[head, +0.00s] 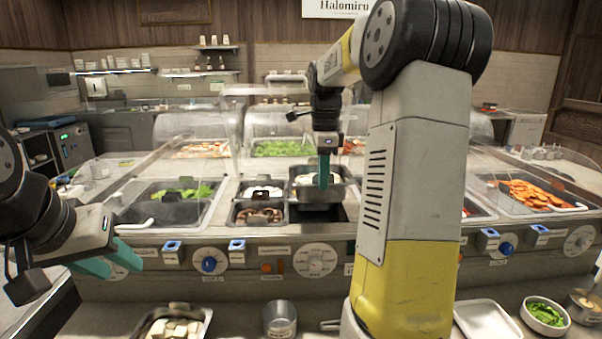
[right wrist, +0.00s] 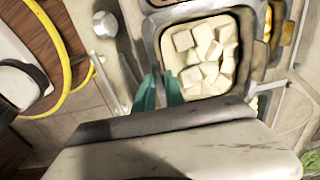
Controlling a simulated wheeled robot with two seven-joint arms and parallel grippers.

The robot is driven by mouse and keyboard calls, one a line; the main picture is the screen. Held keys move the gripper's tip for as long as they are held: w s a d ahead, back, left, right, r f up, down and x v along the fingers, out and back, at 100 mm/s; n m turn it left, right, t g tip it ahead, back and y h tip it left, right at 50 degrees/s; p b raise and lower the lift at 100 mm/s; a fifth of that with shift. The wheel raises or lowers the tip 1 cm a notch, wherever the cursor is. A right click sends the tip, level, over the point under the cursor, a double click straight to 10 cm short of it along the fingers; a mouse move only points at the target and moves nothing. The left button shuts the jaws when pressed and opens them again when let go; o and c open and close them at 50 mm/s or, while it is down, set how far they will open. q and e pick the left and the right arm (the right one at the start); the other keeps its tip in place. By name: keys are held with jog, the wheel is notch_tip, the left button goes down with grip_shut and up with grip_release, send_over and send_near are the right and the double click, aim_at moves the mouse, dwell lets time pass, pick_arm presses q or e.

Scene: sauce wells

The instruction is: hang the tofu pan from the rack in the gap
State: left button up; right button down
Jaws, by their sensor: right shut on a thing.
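The tofu pan (head: 338,192) is a metal pan of white cubes. In the head view it is over the rack, with the dark gap (head: 325,213) showing just below and in front of it. I cannot tell whether its rim touches the rack. In the right wrist view the teal fingers (right wrist: 158,92) are at the left edge of the pan (right wrist: 247,38), and the tofu cubes show inside. My left gripper (head: 108,262) is open and empty at the left, in front of the counter.
Filled pans (head: 258,222) sit left of the gap. Clear guards (head: 215,140) stand behind. A second pan of white cubes (head: 172,312), a metal cup (head: 280,320), a white tray (head: 487,322) and a bowl of greens (head: 545,317) are on the front shelf. My right arm hides part of the rack.

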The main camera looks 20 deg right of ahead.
aim_at(321, 224)
jog(key=shift+f, duration=5.1)
jog(key=shift+f, duration=0.25)
jog(key=shift+s+a+f, duration=0.15)
jog(key=shift+s+f, duration=0.05)
jog(key=shift+f, duration=0.25)
jog(key=c, duration=1.3)
grip_release()
notch_tip(321, 224, up, 9)
jog(key=shift+w+f, duration=0.1)
jog(key=shift+f, duration=0.05)
